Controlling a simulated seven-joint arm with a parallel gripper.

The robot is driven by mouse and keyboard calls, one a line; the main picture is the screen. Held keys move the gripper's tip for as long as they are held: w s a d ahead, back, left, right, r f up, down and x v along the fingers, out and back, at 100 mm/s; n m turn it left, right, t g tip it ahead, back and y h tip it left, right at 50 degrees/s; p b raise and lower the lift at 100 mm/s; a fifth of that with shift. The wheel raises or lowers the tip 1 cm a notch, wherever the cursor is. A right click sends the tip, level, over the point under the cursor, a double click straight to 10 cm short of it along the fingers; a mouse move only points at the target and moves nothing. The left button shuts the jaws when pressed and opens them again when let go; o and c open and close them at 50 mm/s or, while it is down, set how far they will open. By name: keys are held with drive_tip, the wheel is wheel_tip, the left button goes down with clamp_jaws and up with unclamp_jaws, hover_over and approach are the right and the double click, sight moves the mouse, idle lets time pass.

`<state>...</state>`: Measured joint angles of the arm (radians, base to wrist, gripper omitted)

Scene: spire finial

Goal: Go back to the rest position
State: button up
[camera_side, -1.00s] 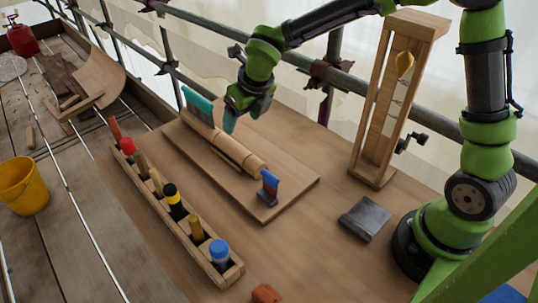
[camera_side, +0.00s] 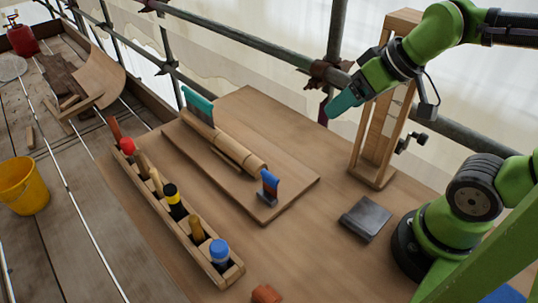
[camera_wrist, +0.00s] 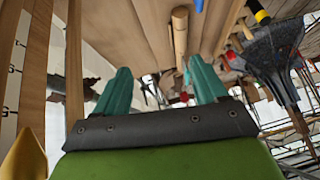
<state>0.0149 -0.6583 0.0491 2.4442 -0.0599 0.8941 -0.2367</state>
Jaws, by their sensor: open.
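My gripper (camera_side: 343,103) is raised in the side view, in front of the upright wooden frame, and points to the left. In the wrist view its two teal fingers (camera_wrist: 160,85) stand apart with nothing between them. A wooden cylinder (camera_side: 236,152) lies on a wooden board (camera_side: 288,197), with a teal piece (camera_side: 198,106) at its far end and a blue and red piece (camera_side: 269,187) at its near end. The cylinder also shows in the wrist view (camera_wrist: 180,35). My gripper is well clear of it.
The upright wooden frame (camera_side: 368,160) stands close to my arm. A wooden rack (camera_side: 185,233) holds several tools. A dark grey block (camera_side: 364,218) and an orange-brown piece (camera_side: 266,293) lie on the table. A yellow bucket (camera_side: 20,185) stands left.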

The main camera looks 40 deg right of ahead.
drive_tip(key=s+m, duration=0.1)
drive_tip(key=m, duration=0.2)
drive_tip(key=shift+s+m+t+y, duration=0.3)
drive_tip(key=shift+s+y, duration=0.05)
drive_tip(key=shift+y, duration=0.05)
